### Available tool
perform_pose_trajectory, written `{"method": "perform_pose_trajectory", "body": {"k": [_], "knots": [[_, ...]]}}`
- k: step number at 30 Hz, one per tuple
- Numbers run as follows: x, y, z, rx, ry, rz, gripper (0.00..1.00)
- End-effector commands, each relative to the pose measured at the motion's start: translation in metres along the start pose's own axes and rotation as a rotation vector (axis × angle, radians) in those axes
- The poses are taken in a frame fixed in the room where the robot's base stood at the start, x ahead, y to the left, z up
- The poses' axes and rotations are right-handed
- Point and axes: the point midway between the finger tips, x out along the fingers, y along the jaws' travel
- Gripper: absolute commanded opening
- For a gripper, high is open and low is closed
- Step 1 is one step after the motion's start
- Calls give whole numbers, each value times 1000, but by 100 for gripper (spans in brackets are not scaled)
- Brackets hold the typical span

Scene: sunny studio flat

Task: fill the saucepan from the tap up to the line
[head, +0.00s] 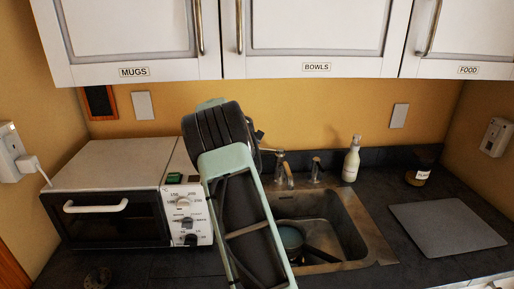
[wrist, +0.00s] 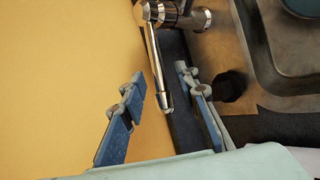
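The saucepan (head: 291,237) sits in the sink basin (head: 352,215), with its dark handle pointing to the lower right. A corner of it shows in the wrist view (wrist: 302,5). Its line and water level cannot be made out. The chrome tap (head: 284,172) stands behind the sink, partly hidden by my arm. In the wrist view my gripper (wrist: 160,74) is open, with the tap's slim chrome lever (wrist: 156,66) between its two fingers. I see a gap on each side of the lever. In the head view my arm hides most of the gripper.
A white soap bottle (head: 351,160) and a small metal fitting (head: 316,169) stand behind the sink. A toaster oven (head: 112,200) is left of my arm. The wall is close to my gripper.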

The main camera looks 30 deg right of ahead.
Motion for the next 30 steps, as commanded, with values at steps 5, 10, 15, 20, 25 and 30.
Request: {"method": "perform_pose_trajectory", "body": {"k": [5,10,15,20,25,30], "knots": [[17,1,0,0,0,0,29],[24,0,0,0,0,0,29],[24,0,0,1,0,0,29],[24,0,0,1,0,0,18],[24,0,0,0,0,0,0],[24,0,0,0,0,0,0]]}}
